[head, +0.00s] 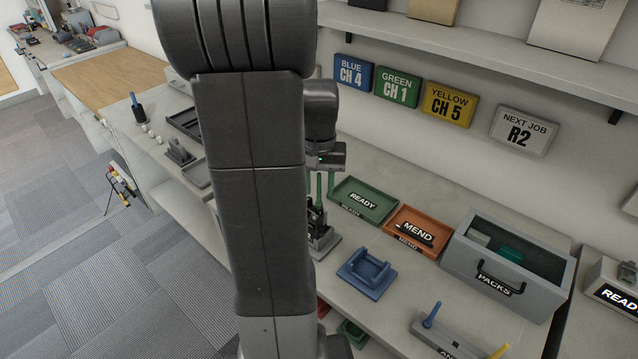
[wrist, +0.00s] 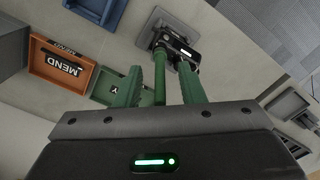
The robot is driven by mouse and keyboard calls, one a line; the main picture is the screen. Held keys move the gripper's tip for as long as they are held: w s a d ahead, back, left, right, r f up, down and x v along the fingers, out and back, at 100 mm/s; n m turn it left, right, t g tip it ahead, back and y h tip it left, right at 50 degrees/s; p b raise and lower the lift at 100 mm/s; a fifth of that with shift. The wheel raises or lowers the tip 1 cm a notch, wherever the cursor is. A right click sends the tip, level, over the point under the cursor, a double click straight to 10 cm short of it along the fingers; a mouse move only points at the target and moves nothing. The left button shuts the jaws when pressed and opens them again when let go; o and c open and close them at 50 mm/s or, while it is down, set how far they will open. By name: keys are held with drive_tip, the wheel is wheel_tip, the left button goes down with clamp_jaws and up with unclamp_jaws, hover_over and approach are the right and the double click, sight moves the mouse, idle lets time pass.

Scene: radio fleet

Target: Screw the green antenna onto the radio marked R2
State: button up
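The green antenna (wrist: 160,80) stands upright on a dark radio (wrist: 175,42), which sits in a grey stand. In the head view the antenna (head: 319,188) rises from the radio (head: 316,216), partly hidden behind my arm. My gripper (wrist: 160,70) is open, with one green finger on each side of the antenna and a visible gap to each. In the head view my gripper (head: 324,176) is just above the radio. I cannot read a mark on the radio, nor tell how firmly the antenna sits.
A green READY tray (head: 364,200), an orange MEND tray (head: 411,238) with a dark item, a blue cradle (head: 366,272) and a grey PACKS box (head: 510,290) stand to the right. An antenna rack (head: 445,338) holds blue and yellow antennas. A wall sign (head: 523,132) reads NEXT JOB R2.

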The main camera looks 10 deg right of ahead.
drive_tip(key=shift+f, duration=0.15)
clamp_jaws()
drive_tip(key=shift+m, duration=2.3)
drive_tip(key=shift+p, duration=0.3)
drive_tip(key=shift+m, duration=0.5)
drive_tip(key=m, duration=0.3)
drive_tip(key=shift+m, duration=0.3)
drive_tip(key=shift+m+p, duration=0.3)
drive_tip(key=shift+m, duration=0.4)
drive_tip(key=shift+c, duration=0.2)
unclamp_jaws()
